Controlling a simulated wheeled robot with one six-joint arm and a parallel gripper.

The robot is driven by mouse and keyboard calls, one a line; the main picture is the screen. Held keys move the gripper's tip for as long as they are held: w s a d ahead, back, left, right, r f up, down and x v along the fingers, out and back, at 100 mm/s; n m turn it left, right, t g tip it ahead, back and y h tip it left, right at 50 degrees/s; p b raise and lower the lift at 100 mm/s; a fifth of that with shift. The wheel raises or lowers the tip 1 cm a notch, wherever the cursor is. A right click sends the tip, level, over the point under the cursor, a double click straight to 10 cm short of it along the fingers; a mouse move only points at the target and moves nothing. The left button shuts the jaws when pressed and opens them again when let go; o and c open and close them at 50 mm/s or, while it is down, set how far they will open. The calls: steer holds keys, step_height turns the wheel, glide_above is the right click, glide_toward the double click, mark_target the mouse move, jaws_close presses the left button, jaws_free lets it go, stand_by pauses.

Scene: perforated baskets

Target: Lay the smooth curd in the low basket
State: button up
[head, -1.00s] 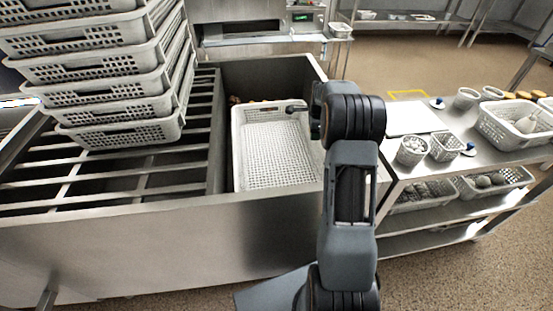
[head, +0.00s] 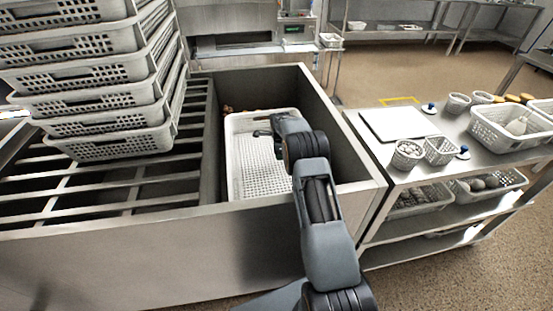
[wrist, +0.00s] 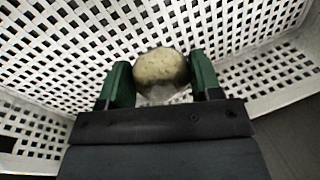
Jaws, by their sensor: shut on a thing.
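A pale, rounded, smooth curd (wrist: 160,68) sits between the two green fingers of my gripper (wrist: 161,85) in the wrist view. My gripper is shut on it. The white perforated low basket (head: 250,180) lies in the steel well in the head view. Its lattice (wrist: 60,40) fills the background of the wrist view. My gripper is over the inside of this basket; in the head view my arm hides the fingers and the curd. I cannot tell whether the curd touches the basket floor.
A tall stack of white baskets (head: 85,75) stands on a slatted rack (head: 110,180) at left. The well's steel wall (head: 325,110) rises on the right. A side table holds a white board (head: 400,123), small baskets (head: 441,150) and a larger basket (head: 500,128).

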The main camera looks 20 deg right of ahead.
mark_target(277, 163)
steer(key=shift+w+a+f, duration=0.4)
steer(key=shift+a+f, duration=0.05)
steer(key=shift+f, duration=0.3)
steer(key=shift+s+a+x, duration=0.1)
steer(key=shift+x, duration=0.7)
steer(key=shift+s+a+x, duration=0.1)
steer(key=shift+a+x, duration=0.05)
steer(key=shift+x, duration=0.65)
steer(key=shift+f, duration=0.15)
steer(key=shift+f+b, duration=0.15)
steer(key=shift+b, duration=0.25)
steer(key=o, duration=0.9)
steer(key=shift+o, duration=0.2)
steer(key=shift+r+p, duration=0.35)
steer(key=shift+r, duration=0.05)
steer(key=d+v, duration=0.1)
steer(key=v, duration=1)
steer(key=shift+s+a+r+p, duration=0.15)
steer(key=shift+a+r+p, duration=0.25)
steer(key=shift+a, duration=0.1)
steer(key=shift+f, duration=0.1)
